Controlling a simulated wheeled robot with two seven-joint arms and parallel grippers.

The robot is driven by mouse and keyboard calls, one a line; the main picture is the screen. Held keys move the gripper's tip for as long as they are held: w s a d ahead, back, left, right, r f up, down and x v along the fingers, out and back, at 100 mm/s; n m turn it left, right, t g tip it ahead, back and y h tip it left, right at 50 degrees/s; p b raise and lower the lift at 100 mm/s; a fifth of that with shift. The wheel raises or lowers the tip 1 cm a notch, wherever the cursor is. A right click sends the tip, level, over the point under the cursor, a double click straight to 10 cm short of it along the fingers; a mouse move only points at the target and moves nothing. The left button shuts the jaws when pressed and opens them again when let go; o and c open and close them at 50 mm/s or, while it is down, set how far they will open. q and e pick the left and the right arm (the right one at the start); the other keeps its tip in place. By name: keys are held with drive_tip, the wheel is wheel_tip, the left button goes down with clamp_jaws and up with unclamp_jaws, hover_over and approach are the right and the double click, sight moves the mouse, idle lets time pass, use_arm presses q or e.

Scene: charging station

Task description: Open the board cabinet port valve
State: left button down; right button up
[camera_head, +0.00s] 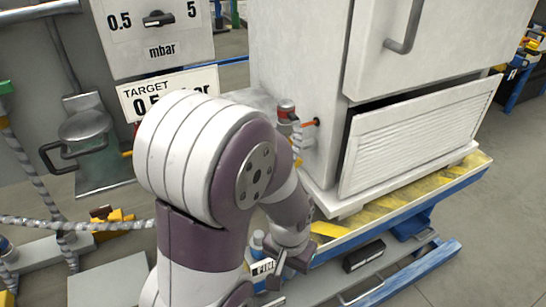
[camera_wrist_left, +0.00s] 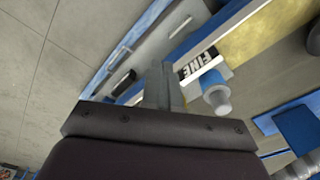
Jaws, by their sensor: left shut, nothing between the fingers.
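The white board cabinet (camera_head: 300,60) stands at the right of the head view, with a slatted lower panel (camera_head: 420,135) that has a dark gap along its top edge. A small orange-red handle (camera_head: 311,123) sticks out at the cabinet's left side and looks like the port valve. A red-capped fitting (camera_head: 287,106) is just left of it, partly hidden by my left arm. My left gripper (camera_head: 281,272) is low in front of the platform, well below the handle. In the left wrist view its fingers (camera_wrist_left: 163,88) are together and empty. My right gripper is not seen.
A blue-framed platform with yellow edging (camera_head: 372,212) carries the cabinet. A "FINE" label (camera_wrist_left: 200,64) and a grey-blue knob (camera_wrist_left: 215,92) are close to the left fingers. A gauge panel with a black knob (camera_head: 158,19) and a TARGET sign (camera_head: 140,92) stand left. Floor is clear at right.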

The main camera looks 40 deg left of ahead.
use_arm(q)
drive_tip(key=a+r+n+t+p, duration=0.2)
drive_tip(key=a+r+n+p, duration=0.5)
drive_tip(key=a+r+p, duration=2.25)
drive_tip(key=w+d+f+n+t+h+p, duration=0.2)
drive_tip(key=w+d+f+p, duration=0.15)
drive_tip(key=d, duration=0.25)
drive_tip(key=w+d+f+n+t+h+p, duration=0.1)
drive_tip(key=w+d+f+n+t+p, duration=0.15)
drive_tip(key=d+f, duration=0.3)
drive_tip(key=shift+g, duration=0.45)
drive_tip(key=x, duration=0.8)
drive_tip(key=d+x, duration=0.1)
drive_tip(key=x, duration=0.3)
drive_tip(key=shift+r+b, duration=0.15)
drive_tip(key=shift+b, duration=0.25)
